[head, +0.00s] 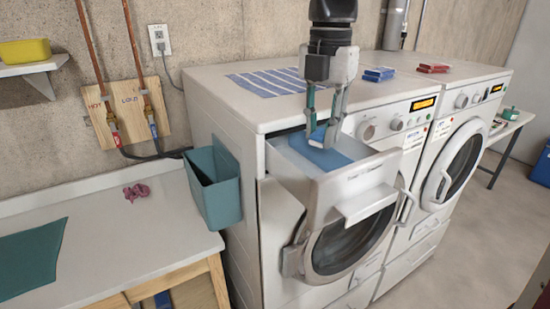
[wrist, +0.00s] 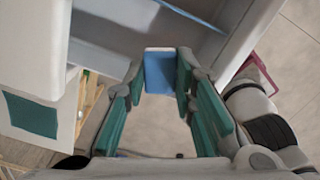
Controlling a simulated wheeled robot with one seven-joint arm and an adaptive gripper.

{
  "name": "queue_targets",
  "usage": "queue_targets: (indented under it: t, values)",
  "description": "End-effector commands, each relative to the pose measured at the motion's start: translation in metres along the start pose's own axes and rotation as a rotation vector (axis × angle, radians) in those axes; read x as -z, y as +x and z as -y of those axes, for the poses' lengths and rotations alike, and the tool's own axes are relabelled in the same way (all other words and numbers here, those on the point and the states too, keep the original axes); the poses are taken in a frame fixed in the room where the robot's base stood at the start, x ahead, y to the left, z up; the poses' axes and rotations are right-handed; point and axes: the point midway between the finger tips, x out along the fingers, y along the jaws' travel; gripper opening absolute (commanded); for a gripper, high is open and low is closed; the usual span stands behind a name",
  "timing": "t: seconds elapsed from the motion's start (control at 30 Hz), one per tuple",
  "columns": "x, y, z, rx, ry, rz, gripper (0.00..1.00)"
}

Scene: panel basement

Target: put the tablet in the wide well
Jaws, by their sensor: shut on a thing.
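My gripper (head: 322,140) is shut on the tablet, a small blue block (wrist: 160,70) gripped between its fingertips in the wrist view. In the head view the fingers hang over the pulled-out washer drawer (head: 350,184), and the tablet is hard to make out between them. The drawer has a pale grey interior and a blue part (head: 328,160) that lies below and behind the fingers. In the wrist view the drawer's grey inside (wrist: 105,38) and a blue strip (wrist: 193,15) show beyond the tablet. Which compartment is the wide well I cannot tell clearly.
The washer top carries a striped blue cloth (head: 265,82), blue boxes (head: 378,74) and red boxes (head: 433,68). A teal bin (head: 214,190) hangs on the washer's left side. A bench (head: 120,235) at left holds a pink item (head: 136,192) and a teal cloth (head: 30,258).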

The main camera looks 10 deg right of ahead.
Motion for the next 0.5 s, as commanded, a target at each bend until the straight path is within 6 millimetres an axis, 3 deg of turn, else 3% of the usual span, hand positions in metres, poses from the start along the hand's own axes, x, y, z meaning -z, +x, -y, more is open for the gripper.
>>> queue_targets:
  t: [0.3,0.5]
  values:
    - [0.001,0.049,0.002,0.004,0.001,-0.003,0.05]
    - [0.001,0.068,0.001,0.003,0.000,-0.002,0.05]
